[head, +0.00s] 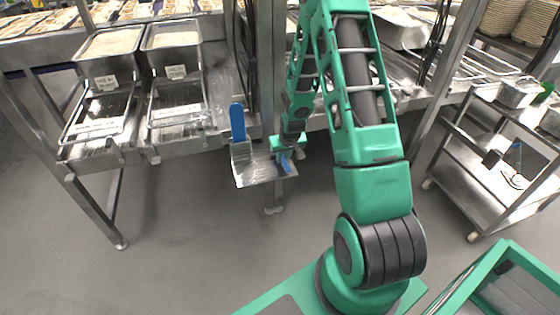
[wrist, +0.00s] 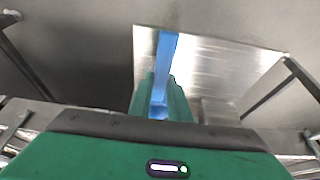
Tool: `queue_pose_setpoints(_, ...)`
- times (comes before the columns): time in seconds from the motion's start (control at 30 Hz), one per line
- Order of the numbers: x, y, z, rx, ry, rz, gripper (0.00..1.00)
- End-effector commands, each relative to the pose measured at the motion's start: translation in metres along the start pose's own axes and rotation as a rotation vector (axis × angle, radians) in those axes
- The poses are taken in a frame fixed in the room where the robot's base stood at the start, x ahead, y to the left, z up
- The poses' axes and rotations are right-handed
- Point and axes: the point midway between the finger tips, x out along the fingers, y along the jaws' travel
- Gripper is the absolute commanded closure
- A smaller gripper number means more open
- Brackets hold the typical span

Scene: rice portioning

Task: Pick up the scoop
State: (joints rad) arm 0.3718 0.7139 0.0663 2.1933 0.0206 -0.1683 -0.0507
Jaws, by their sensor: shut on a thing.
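My gripper (head: 286,150) is at a small metal holder (head: 250,172) in the middle of the head view. It is shut on the blue handle of a scoop (head: 285,164), which also shows between the green fingers in the wrist view (wrist: 167,55). Most of this scoop is hidden by my gripper, and I cannot tell whether it still touches the holder. A second blue handle (head: 237,122) stands upright at the holder's left side, apart from my gripper.
Two metal pans of pale grain (head: 110,42) (head: 173,37) stand on the steel counter at the left, above sloped trays (head: 98,117). A steel post (head: 271,70) rises behind the holder. A steel cart (head: 490,165) stands at the right. The grey floor (head: 190,240) at the front left is clear.

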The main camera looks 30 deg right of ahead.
Motion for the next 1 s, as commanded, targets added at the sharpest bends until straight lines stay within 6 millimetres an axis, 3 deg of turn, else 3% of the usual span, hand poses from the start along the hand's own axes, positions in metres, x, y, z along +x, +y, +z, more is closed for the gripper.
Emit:
queue_pose_setpoints(0.13,-0.027,0.0,-0.013,-0.001,0.007,0.0,1.0)
queue_pose_setpoints(0.5,-0.094,-0.049,0.031,-0.003,0.003,-0.002,1.0)
queue_pose_setpoints(0.8,-0.122,-0.067,0.048,-0.001,0.001,-0.001,1.0)
queue_pose_setpoints(1.0,-0.14,-0.069,0.043,0.0,0.004,0.0,1.0)
